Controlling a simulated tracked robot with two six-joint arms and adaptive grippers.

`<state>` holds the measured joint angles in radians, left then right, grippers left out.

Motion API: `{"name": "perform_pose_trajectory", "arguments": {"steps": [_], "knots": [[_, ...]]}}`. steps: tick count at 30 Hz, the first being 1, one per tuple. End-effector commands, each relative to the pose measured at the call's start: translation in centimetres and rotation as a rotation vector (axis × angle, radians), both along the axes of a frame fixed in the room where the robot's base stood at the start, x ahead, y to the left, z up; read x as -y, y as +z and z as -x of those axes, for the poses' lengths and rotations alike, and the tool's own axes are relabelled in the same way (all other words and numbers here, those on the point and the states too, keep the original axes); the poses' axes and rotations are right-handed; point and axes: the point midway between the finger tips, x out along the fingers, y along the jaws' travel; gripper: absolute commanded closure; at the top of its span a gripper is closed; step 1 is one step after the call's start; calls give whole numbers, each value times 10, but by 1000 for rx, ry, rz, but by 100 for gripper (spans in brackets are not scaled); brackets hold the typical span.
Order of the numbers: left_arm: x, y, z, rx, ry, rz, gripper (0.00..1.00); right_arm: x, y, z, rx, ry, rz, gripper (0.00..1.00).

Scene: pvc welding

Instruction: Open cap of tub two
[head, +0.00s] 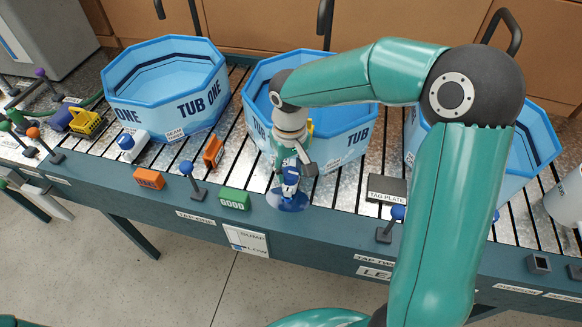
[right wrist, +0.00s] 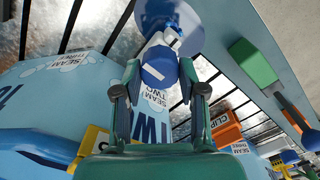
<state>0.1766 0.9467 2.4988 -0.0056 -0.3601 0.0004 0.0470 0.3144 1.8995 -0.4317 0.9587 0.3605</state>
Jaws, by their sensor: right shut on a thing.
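Tub two (head: 338,150) is the light-blue octagonal tub at the middle of the slatted bench, partly hidden by my right arm. It also shows in the right wrist view (right wrist: 60,95), with part of "TWO" readable. A blue and white fitting stands in front of it on a round blue base (head: 287,201). Its blue cap (right wrist: 159,66) is between my right fingers in the right wrist view. My right gripper (head: 290,172) points down at the fitting and is shut on the cap. I cannot tell whether the cap has turned. My left gripper is out of view.
Tub one (head: 165,110) stands to the left, and another blue tub (head: 535,150) is behind my arm at right. A green block (head: 234,199), orange blocks (head: 149,179) and a blue-knobbed post (head: 187,170) stand left of the fitting. A tag plate (head: 386,189) lies to its right.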

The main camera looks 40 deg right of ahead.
Motion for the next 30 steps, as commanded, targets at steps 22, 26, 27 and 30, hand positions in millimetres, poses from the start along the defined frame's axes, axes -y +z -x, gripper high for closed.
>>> {"name": "perform_pose_trajectory", "arguments": {"steps": [22,26,27,30], "knots": [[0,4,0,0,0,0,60,1,3,-4,15,403,2,94],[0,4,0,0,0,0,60,1,3,-4,15,409,3,94],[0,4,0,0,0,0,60,1,3,-4,15,409,3,94],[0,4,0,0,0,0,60,1,3,-4,16,409,3,94]]}}
